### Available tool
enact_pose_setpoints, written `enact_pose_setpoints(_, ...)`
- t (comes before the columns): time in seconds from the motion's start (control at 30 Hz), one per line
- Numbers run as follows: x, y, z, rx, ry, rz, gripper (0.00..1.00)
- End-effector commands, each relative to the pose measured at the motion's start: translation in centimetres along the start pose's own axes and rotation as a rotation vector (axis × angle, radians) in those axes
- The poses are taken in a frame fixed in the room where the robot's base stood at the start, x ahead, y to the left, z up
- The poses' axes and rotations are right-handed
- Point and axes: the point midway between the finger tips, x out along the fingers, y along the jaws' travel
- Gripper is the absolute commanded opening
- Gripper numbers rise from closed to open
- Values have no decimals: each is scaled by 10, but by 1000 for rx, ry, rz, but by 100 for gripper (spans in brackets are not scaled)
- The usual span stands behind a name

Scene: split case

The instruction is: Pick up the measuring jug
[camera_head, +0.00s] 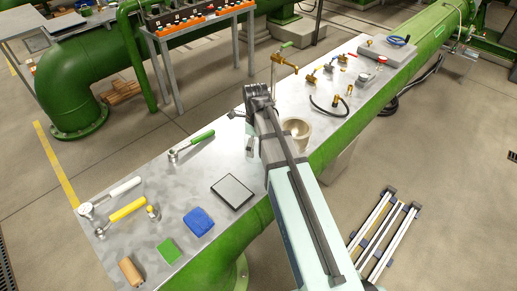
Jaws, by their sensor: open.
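A beige, open-topped round vessel (300,128) stands upright on the metal bench, just right of my arm. It is the only jug-like thing I can make out, but I cannot tell for sure that it is the measuring jug. My arm hides its left side. My gripper (246,112) is at the far end of my arm, over the bench, up and left of the vessel. It is small and dark in this view; it is open, with nothing visible in it. A small pale item (250,147), partly hidden, lies beside my arm.
The bench (225,155) holds a green-handled tool (195,143), a yellow-handled tool (128,209), a framed dark plate (232,191), a blue cloth (198,221) and a green pad (169,250). A brass tap (284,62), several fittings and a black hose (327,107) are toward the far end.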

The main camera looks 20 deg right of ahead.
Motion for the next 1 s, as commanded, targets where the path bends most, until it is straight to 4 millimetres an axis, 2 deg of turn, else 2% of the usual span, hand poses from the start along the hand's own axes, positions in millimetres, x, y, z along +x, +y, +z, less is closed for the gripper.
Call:
enact_pose_setpoints(0.23,1,0,0,0,0,0,100)
enact_pose_setpoints(0.37,1,0,0,0,0,0,54)
enact_pose_setpoints(0.4,1,0,0,0,0,0,50)
enact_pose_setpoints(0.93,0,0,0,0,1,1,49)
enact_pose_setpoints(1.0,-3,0,0,0,0,1,35)
